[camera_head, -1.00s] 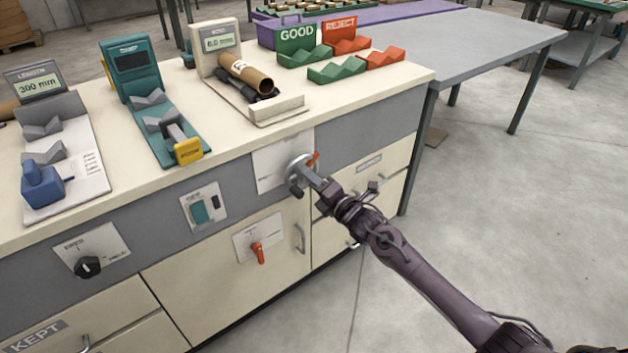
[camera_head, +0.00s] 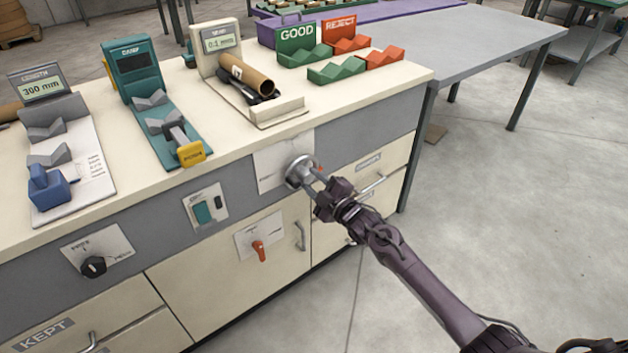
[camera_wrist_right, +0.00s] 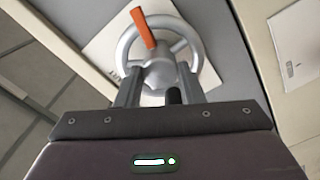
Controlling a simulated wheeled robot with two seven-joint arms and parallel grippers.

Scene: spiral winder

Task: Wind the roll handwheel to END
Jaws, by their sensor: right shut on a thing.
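The roll handwheel (camera_head: 301,171) is a grey wheel on a pale plate on the bench front. In the right wrist view the handwheel (camera_wrist_right: 160,50) shows its rim, hub and an orange mark (camera_wrist_right: 143,27) near the top left. My right gripper (camera_head: 314,181) reaches it from the lower right. In the wrist view the fingers of my right gripper (camera_wrist_right: 160,90) stand either side of the wheel's lower part and are shut on it; the exact contact is partly hidden. Any END lettering on the plate is hidden or too small to read. My left gripper is out of view.
A gauge (camera_head: 219,40) with a small mm display and a cardboard tube (camera_head: 246,74) stands above the wheel. A red lever (camera_head: 259,250), a green switch (camera_head: 202,212) and a drawer handle (camera_head: 373,184) are nearby. Open floor lies to the right.

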